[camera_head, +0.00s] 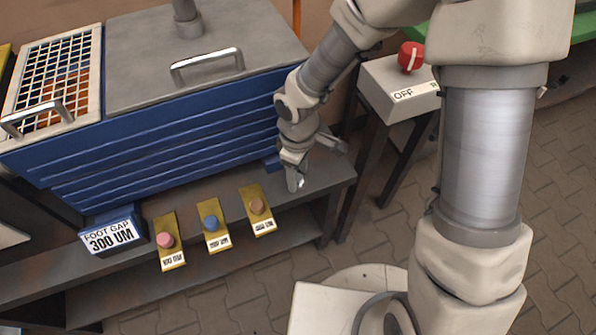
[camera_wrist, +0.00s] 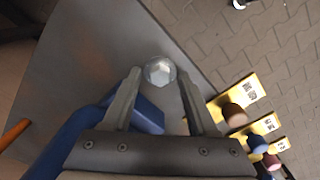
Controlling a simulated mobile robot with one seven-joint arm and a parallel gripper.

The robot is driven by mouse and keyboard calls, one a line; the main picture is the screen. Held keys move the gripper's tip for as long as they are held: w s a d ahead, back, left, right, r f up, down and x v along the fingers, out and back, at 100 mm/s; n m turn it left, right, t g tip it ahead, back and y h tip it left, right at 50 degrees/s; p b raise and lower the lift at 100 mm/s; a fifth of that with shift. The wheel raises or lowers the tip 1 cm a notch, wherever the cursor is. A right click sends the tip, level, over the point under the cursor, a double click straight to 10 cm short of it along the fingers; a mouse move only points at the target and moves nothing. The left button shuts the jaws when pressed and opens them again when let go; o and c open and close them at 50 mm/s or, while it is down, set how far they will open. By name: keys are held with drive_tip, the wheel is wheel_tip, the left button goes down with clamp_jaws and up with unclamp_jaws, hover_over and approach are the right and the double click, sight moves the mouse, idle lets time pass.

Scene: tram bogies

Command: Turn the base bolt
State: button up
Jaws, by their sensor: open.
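The base bolt (camera_wrist: 160,70) shows in the wrist view as a shiny grey hex head on the grey bench top. It sits between the tips of my gripper's two fingers (camera_wrist: 160,76), with a narrow gap visible on each side. My gripper is open. In the head view my gripper (camera_head: 296,178) points down at the bench top's right end, beside the blue machine's lower corner. The bolt is small and mostly hidden by the fingers there.
The blue machine (camera_head: 160,135) stands close to the left of my gripper. Yellow plates with pink, blue and brown knobs (camera_head: 257,206) line the bench's front edge. A "FOOT GAP 300 UM" sign (camera_head: 111,234) is at left. A red switch (camera_head: 410,56) stands on a box at right.

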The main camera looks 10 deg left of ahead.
sight(298, 176)
wheel_tip(298, 176, up, 17)
drive_tip(key=p, duration=0.7)
drive_tip(key=shift+r, duration=0.15)
drive_tip(key=s+d+r+m+t, duration=0.35)
drive_tip(key=d+r+m, duration=0.35)
drive_tip(key=d+r, duration=0.25)
drive_tip(key=s+d+r+m+t, duration=0.2)
drive_tip(key=s+d+r+m, duration=0.3)
drive_tip(key=d+r+m, duration=0.45)
wheel_tip(298, 176, up, 15)
drive_tip(key=d+n+p, duration=0.1)
drive_tip(key=n+p, duration=0.1)
drive_tip(key=p, duration=1.4)
drive_tip(key=shift+d, duration=0.25)
drive_tip(key=shift+s+a+f, duration=0.1)
drive_tip(key=shift+a+f, duration=0.05)
